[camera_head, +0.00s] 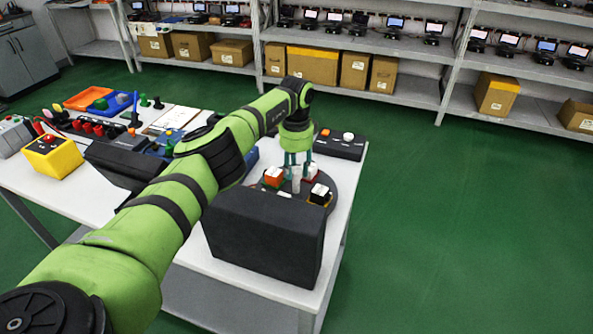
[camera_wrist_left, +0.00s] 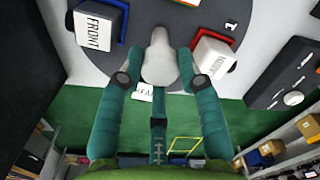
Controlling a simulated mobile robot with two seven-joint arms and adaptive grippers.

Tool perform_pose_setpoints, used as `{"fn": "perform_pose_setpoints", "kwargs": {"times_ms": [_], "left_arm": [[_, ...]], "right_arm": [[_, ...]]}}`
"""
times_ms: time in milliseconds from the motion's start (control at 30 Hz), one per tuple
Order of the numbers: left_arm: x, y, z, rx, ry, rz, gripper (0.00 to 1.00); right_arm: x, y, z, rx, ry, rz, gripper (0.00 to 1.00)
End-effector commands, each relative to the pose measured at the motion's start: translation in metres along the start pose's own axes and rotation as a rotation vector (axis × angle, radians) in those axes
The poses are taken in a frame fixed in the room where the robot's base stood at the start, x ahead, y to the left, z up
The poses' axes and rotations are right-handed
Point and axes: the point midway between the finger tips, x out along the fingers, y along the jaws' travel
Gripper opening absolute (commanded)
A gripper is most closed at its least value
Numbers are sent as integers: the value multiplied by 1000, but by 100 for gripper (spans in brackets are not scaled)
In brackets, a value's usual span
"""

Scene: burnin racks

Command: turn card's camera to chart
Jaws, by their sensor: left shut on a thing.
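My left gripper (camera_head: 297,165) reaches down over a dark round plate (camera_head: 334,181) on the white table. In the left wrist view its teal fingers (camera_wrist_left: 162,80) are closed around a pale grey upright knob (camera_wrist_left: 160,55), which also shows in the head view (camera_head: 296,183). Around the knob stand small white-topped blocks: an orange one (camera_head: 272,176), a red one (camera_head: 311,171) and a black one with yellow (camera_head: 320,194). In the wrist view a blue-edged block (camera_wrist_left: 97,27) reads FRONT; a red-edged block (camera_wrist_left: 211,57) has inverted lettering. I cannot pick out the card's camera or the chart. My right gripper is not in view.
A large dark block (camera_head: 265,235) stands at the table's front, close to the plate. A black box with a white knob (camera_head: 340,147) lies behind the plate. A yellow box with a red button (camera_head: 52,157) and trays (camera_head: 92,98) are at left. Shelves stand behind.

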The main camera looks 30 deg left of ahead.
Motion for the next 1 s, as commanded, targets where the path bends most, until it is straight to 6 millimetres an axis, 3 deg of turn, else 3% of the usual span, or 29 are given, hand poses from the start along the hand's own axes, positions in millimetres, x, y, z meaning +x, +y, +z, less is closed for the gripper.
{"fn": "perform_pose_setpoints", "kwargs": {"times_ms": [433,1000], "left_arm": [[0,-5,-2,-132,0,1,0],[0,-5,-2,-161,1,0,0]], "right_arm": [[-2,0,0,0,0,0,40],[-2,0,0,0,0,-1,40]]}}
